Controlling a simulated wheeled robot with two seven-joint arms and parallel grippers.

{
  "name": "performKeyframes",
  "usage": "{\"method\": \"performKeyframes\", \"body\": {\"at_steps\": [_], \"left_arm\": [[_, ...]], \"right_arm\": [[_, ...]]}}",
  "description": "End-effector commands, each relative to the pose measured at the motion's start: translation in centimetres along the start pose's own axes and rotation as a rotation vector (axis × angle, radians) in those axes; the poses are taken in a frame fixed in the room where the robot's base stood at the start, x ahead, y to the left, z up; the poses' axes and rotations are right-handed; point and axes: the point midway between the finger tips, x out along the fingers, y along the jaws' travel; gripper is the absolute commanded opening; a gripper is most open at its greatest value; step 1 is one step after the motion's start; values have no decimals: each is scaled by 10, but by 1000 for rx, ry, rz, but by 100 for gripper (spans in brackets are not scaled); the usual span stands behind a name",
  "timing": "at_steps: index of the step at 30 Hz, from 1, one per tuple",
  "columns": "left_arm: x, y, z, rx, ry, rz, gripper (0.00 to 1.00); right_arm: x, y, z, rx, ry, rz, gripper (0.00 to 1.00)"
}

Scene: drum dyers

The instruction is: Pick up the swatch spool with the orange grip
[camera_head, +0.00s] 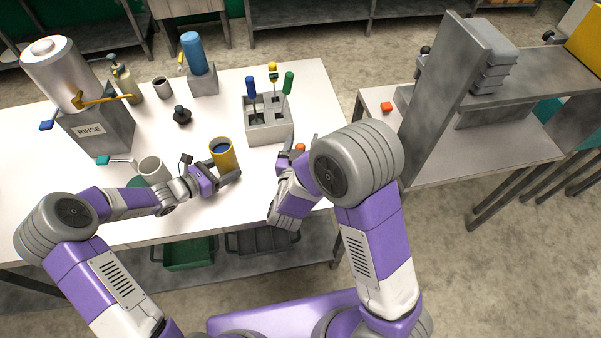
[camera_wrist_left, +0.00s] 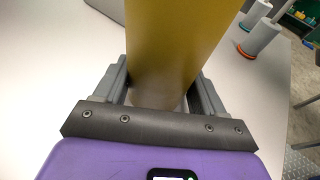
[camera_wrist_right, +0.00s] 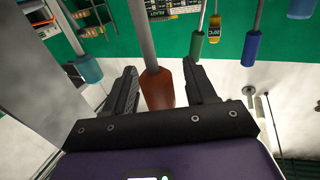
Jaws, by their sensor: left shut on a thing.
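In the head view a small orange grip (camera_head: 300,147) shows beside my right gripper (camera_head: 300,160), just in front of the rack. In the right wrist view the orange-brown grip (camera_wrist_right: 157,90) of the swatch spool, with a grey rod, sits between the open fingers of my right gripper (camera_wrist_right: 163,92). Gaps show beside it. Its far end is out of view. My left gripper (camera_head: 228,178) is shut on a yellow cup (camera_head: 226,160) with blue contents. In the left wrist view the yellow cup (camera_wrist_left: 170,50) fills the space between the fingers.
A grey rack (camera_head: 266,130) holds blue, yellow and green handled tools behind my right gripper. A rinse drum (camera_head: 62,75) is at the far left. In the left wrist view, a white roll with an orange ring (camera_wrist_left: 258,38) shows.

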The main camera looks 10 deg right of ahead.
Motion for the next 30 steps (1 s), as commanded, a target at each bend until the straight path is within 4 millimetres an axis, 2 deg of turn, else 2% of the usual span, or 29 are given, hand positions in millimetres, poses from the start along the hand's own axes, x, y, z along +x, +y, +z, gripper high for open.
{"method": "performKeyframes", "body": {"at_steps": [1,10,17,20,30], "left_arm": [[0,0,-1,-1,2,0,48],[0,0,-1,-1,2,0,48],[0,0,-1,-1,2,0,48],[0,0,-1,-1,2,0,48],[0,0,-1,-1,2,0,48]], "right_arm": [[0,0,0,0,0,0,48],[0,0,0,0,1,-1,4],[0,0,-2,1,1,-1,4],[0,-1,-9,4,3,0,4],[0,0,-68,7,4,0,4]]}}
